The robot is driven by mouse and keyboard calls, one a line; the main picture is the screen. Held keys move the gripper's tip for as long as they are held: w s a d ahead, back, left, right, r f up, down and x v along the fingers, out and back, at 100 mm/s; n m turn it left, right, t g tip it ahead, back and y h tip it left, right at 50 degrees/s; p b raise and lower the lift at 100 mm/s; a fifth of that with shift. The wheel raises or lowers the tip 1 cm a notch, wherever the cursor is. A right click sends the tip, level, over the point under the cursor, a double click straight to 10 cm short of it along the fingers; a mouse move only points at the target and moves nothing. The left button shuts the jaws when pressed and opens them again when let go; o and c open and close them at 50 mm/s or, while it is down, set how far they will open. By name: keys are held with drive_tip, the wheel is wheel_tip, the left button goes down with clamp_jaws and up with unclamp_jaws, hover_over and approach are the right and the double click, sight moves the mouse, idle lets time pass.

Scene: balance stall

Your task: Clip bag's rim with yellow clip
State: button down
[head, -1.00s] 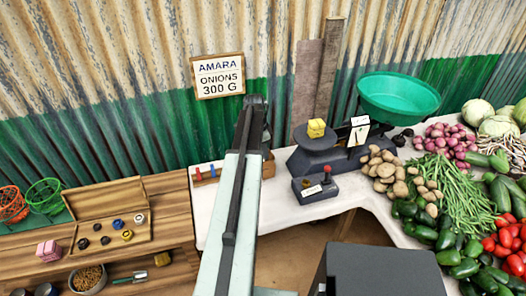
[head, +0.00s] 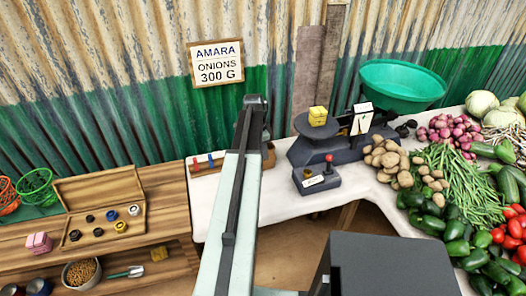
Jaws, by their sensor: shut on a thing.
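My arm rises through the middle of the head view and blocks part of the table and wall. My gripper is not visible; it is hidden behind or beyond the arm. I cannot make out the yellow clip or the bag. A wooden rack (head: 203,171) on the white table, left of the arm, holds a red clip-like piece (head: 196,164) and a blue one (head: 211,160); its middle is hidden by my arm. A yellow block (head: 318,115) sits on the dark scale's (head: 316,148) plate.
A dark box with a red knob (head: 315,180) stands before the scale. A green bowl (head: 403,88), potatoes (head: 388,156) and other vegetables crowd the right. A wooden tray (head: 75,191) with weights is on the left bench. White cloth (head: 282,198) is bare right of my arm.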

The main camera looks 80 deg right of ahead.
drive_tip(key=c, duration=1.1)
unclamp_jaws()
drive_tip(key=shift+c, duration=0.2)
drive_tip(key=shift+r, duration=0.1)
drive_tip(key=r+p, duration=0.5)
drive_tip(key=w+r+p, duration=0.1)
drive_tip(key=r+p, duration=0.2)
drive_tip(key=shift+a, duration=0.3)
drive_tip(key=shift+f, duration=0.2)
wheel_tip(320, 180, up, 7)
drive_tip(key=p, duration=0.6)
drive_tip(key=shift+p, duration=0.35)
